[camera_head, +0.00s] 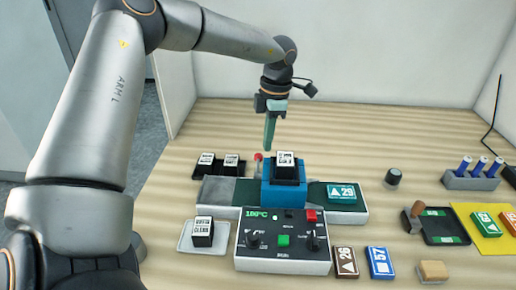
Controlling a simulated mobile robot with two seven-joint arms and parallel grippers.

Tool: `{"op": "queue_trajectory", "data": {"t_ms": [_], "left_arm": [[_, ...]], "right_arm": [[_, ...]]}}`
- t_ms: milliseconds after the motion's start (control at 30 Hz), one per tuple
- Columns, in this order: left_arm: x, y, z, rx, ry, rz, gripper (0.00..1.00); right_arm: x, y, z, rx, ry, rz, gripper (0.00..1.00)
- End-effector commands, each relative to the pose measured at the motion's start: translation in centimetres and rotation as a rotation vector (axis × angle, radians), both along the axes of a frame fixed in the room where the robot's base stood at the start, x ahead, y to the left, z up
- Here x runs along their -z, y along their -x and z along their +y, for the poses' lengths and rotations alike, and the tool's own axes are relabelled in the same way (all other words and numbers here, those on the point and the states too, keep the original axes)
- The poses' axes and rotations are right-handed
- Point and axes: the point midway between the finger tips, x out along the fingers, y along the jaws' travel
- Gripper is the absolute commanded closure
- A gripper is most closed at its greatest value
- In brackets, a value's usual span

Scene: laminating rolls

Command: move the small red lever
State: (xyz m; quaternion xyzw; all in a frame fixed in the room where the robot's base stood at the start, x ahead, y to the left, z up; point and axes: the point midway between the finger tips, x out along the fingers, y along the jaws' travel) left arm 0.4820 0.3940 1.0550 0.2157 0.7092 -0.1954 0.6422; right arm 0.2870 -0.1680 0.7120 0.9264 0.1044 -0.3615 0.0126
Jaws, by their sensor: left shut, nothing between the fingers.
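The small red lever (258,157) shows as a red knob on a short stem, just left of the blue press block (267,196) on the laminating machine. My left gripper (269,148) points down above and slightly right of the lever's knob, close to it in the picture. It is shut and empty. I cannot tell whether it touches the lever. My right gripper is not in view.
A control box (282,262) with a green display stands in front of the machine. A teal card (341,193) lies on the machine's right end. Black blocks (207,163) stand behind left. A dark knob (393,177), a tray (440,228) and a battery-like rack (470,181) are right.

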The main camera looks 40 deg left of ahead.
Motion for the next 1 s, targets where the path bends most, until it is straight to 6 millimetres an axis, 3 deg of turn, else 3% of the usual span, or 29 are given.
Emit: {"op": "queue_trajectory", "data": {"t_ms": [133, 533, 1000], "left_arm": [[-0.4, -1.0, -0.7, -0.001, -0.001, 0.001, 1.0], [-1.2, -1.2, -0.7, -0.001, -0.001, -0.002, 1.0], [-10.5, -1.9, -1.2, -0.001, 0.002, -0.003, 1.0]], "right_arm": [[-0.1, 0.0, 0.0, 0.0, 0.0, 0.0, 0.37], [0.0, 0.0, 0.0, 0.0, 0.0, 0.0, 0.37], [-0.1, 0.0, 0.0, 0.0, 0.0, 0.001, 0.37]]}}
